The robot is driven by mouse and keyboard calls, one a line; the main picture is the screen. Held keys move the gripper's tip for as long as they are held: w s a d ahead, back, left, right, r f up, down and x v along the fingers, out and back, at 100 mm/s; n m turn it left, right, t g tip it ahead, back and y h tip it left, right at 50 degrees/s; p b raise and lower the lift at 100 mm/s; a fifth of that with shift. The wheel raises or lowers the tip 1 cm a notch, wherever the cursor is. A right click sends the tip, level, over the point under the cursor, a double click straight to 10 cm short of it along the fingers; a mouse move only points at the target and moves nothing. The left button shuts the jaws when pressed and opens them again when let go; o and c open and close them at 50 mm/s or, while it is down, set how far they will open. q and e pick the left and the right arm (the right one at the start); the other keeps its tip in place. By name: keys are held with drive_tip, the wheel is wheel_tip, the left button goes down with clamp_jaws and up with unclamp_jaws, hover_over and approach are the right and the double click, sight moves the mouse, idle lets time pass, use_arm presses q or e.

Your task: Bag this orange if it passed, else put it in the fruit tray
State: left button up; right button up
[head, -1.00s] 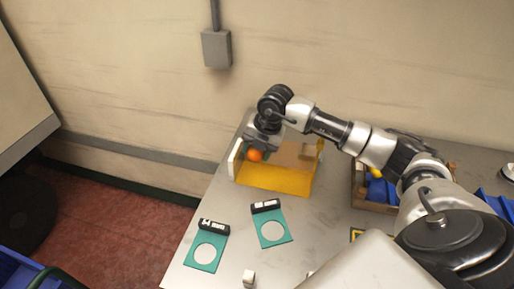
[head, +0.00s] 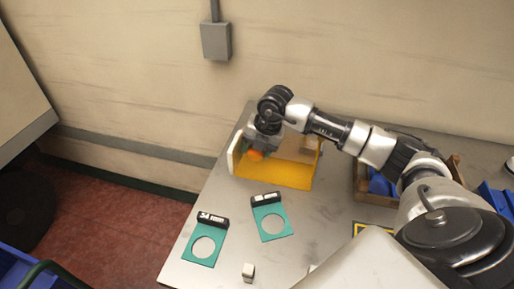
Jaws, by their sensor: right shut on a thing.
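An orange (head: 256,155) is held low in my right gripper (head: 260,150), which is shut on it. Both are at the left part of a yellow, open-topped container (head: 275,174) near the back of the metal table. The gripper hides part of the orange and part of the container's inside. I cannot tell whether this container is the bag or the tray. Two teal gauge plates with round holes lie in front: the left plate (head: 188,252) has a black label reading about 54 mm, and the right plate (head: 285,229) has a black label. My left gripper is not in view.
A wooden crate (head: 376,199) with blue inside stands right of the container, partly behind my right arm. A small white block (head: 248,272) stands at the front. The table's left edge drops to the red floor. A grey box (head: 216,41) is on the wall.

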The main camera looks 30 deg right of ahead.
drive_tip(key=shift+f, duration=0.1)
idle(0.3)
drive_tip(key=o, duration=1)
drive_tip(key=shift+r+p, duration=2.75)
drive_tip(key=shift+r, duration=1.25)
